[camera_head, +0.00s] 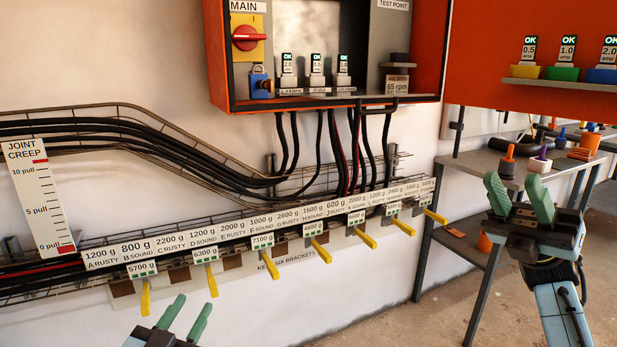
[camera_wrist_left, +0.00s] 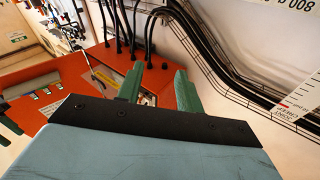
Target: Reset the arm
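My left gripper (camera_head: 186,318) is at the bottom of the head view, in front of the white wall and below the yellow bracket tabs. Its two green fingers are apart with nothing between them. The left wrist view shows the same fingers (camera_wrist_left: 158,88) apart and empty. My right gripper (camera_head: 520,197) is at the right of the head view, in front of the shelf. Its green fingers point up and are spread, with nothing held between them.
An orange electrical box (camera_head: 216,60) hangs on the wall above. A cable tray (camera_head: 130,140) and a labelled rail (camera_head: 262,226) with several yellow tabs run along the wall. A metal shelf (camera_head: 482,163) with small parts stands at right. The floor (camera_head: 400,325) between is clear.

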